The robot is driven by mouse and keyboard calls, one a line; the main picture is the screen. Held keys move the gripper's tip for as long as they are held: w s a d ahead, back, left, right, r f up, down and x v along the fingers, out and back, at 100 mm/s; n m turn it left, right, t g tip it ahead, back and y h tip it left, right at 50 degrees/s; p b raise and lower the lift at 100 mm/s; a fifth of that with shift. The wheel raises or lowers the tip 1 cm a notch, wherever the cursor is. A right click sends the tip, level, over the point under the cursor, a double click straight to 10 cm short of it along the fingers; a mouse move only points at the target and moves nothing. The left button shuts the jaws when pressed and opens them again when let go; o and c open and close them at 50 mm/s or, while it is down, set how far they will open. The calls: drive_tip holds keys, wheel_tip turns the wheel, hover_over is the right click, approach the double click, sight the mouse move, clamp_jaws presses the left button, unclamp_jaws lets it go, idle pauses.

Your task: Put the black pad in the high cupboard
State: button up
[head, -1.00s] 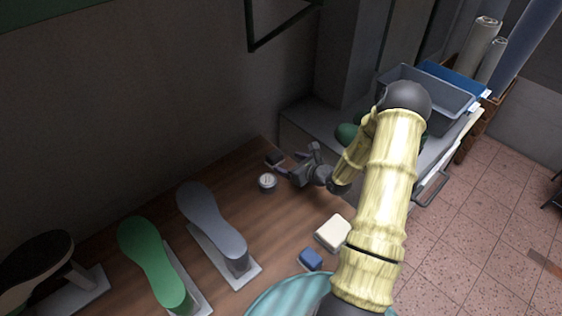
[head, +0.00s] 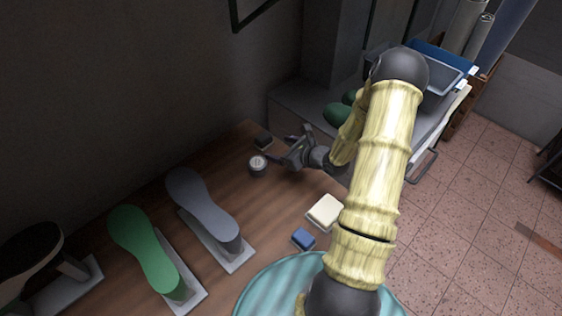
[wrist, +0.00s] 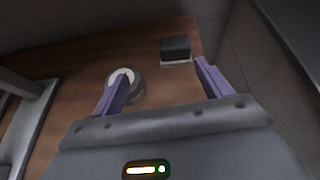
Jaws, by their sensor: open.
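The black pad (head: 263,142) is a small dark block lying near the far edge of the wooden bench. In the wrist view the pad (wrist: 176,49) shows ahead of the fingers, nearer the right one, with a pale strip along its lower edge. My gripper (head: 294,147) is to the right of the pad in the head view, open and empty, apart from it. The purple fingers of my gripper (wrist: 162,70) are spread, and the left one overlaps the round tin. The high cupboard cannot be made out for certain; only a dark frame (head: 262,12) shows at the top.
The round tin (head: 257,165) stands close to the pad. A cream block (head: 325,211) and a blue block (head: 303,239) lie nearer. Grey (head: 202,207) and green (head: 145,250) lasts stand at left. A grey cabinet (head: 290,107) adjoins the bench at right.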

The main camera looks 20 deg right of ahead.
drive_tip(key=s+a+r+n+g+y, duration=0.1)
drive_tip(key=s+a+r+n+g, duration=0.2)
drive_tip(key=s+a+n+g, duration=0.3)
drive_tip(key=s+a+r+n+g+y, duration=0.1)
drive_tip(key=s+a+r+n+g, duration=0.2)
drive_tip(key=s+a+n, duration=0.4)
drive_tip(key=s+d+r+n+h, duration=0.2)
drive_tip(key=s+r+n+h, duration=0.5)
drive_tip(key=n, duration=1)
drive_tip(key=shift+d+r+h, duration=0.3)
drive_tip(key=shift+r+h, duration=0.1)
drive_tip(key=shift+h, duration=0.1)
